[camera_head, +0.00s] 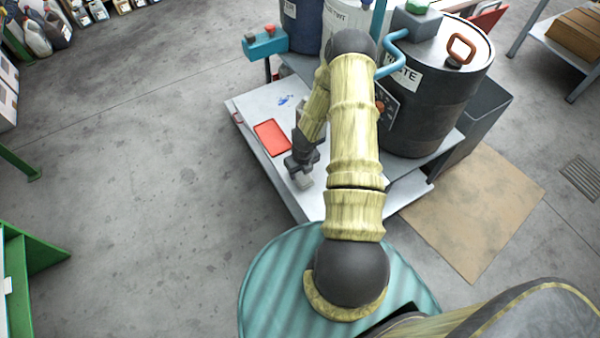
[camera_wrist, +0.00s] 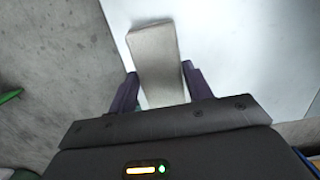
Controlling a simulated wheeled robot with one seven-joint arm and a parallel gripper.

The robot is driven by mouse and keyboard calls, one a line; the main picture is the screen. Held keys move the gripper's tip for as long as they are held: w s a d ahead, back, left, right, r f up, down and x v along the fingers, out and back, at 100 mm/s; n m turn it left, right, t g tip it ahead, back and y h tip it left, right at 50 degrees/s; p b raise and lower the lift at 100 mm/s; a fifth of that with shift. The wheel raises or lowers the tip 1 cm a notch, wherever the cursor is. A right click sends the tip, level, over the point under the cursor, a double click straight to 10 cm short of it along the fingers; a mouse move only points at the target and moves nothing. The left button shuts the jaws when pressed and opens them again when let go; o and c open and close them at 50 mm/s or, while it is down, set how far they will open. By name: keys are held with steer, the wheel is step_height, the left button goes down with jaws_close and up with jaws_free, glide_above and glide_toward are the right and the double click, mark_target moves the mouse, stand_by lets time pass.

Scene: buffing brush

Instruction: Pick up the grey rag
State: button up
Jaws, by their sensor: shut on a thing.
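The grey rag (camera_wrist: 155,55) is a pale grey, folded oblong pad in the wrist view. It lies between the two fingers of my gripper (camera_wrist: 160,85), which are shut on it, and its far end sticks out past the fingertips. In the head view the rag (camera_head: 304,182) shows as a small pale piece just below my gripper (camera_head: 302,171). It is over the front left part of the light grey table (camera_head: 258,100). I cannot tell whether the rag touches the tabletop.
A red tray (camera_head: 271,137) lies on the table left of my gripper. A dark drum (camera_head: 435,105) stands to the right, with a teal handle (camera_head: 392,55) beside it. A cardboard sheet (camera_head: 475,215) lies on the floor at right.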

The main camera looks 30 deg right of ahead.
step_height(320, 180, up, 9)
steer(key=shift+f+p, duration=0.15)
steer(key=shift+p, duration=0.75)
